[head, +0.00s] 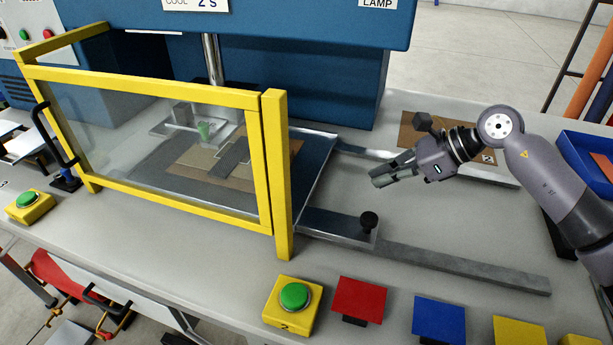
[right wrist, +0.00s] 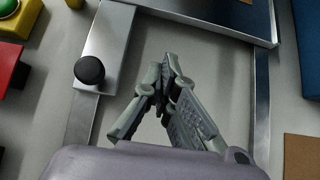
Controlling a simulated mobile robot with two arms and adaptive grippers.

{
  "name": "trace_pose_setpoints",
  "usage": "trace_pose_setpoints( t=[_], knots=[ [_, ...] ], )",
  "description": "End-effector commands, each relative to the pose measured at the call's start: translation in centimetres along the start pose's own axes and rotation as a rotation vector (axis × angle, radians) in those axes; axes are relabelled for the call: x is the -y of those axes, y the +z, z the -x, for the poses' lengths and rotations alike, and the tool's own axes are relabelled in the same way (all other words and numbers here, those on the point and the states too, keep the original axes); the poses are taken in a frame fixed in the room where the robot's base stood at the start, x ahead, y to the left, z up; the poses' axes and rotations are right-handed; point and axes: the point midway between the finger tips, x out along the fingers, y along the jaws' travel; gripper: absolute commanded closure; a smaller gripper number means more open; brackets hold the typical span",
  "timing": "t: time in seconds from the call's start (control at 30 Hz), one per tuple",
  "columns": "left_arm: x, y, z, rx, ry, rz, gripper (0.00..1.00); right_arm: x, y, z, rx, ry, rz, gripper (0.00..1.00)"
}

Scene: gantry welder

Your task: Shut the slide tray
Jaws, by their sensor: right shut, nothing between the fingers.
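The slide tray (head: 312,190) is a dark metal plate on two rails, lying mostly behind the yellow-framed clear guard (head: 150,88) and below the press. Its right edge shows past the guard's yellow post. A flat arm with a black knob (head: 369,222) extends from its front right corner. In the right wrist view the tray's edge (right wrist: 262,38) is at the top and the knob (right wrist: 89,70) at the left. My right gripper (head: 376,177) is shut and empty, above the gap between the rails, right of the tray and apart from it. My left gripper is out of view.
The front rail (head: 460,268) runs right across the bench. Green buttons (head: 295,296) in yellow boxes stand along the front edge, beside red, blue and yellow blocks. A brown board (head: 410,140) lies behind my right arm, and a blue bin (head: 585,160) stands at the right.

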Motion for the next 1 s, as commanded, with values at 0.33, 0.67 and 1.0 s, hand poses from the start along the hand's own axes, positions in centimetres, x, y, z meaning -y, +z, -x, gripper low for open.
trace_pose_setpoints(
  t=[0.33, 0.67, 1.0],
  knots=[
    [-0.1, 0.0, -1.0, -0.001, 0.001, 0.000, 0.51, 0.0, -0.6, -4.5, 0.000, -0.001, -0.001, 1.00],
    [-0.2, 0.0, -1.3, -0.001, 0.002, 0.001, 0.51, 0.1, 0.8, -10.5, 0.002, -0.003, -0.001, 1.00],
    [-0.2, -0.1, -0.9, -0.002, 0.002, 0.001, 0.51, 0.2, 2.2, -12.6, -0.002, -0.005, -0.003, 1.00]
  ],
)
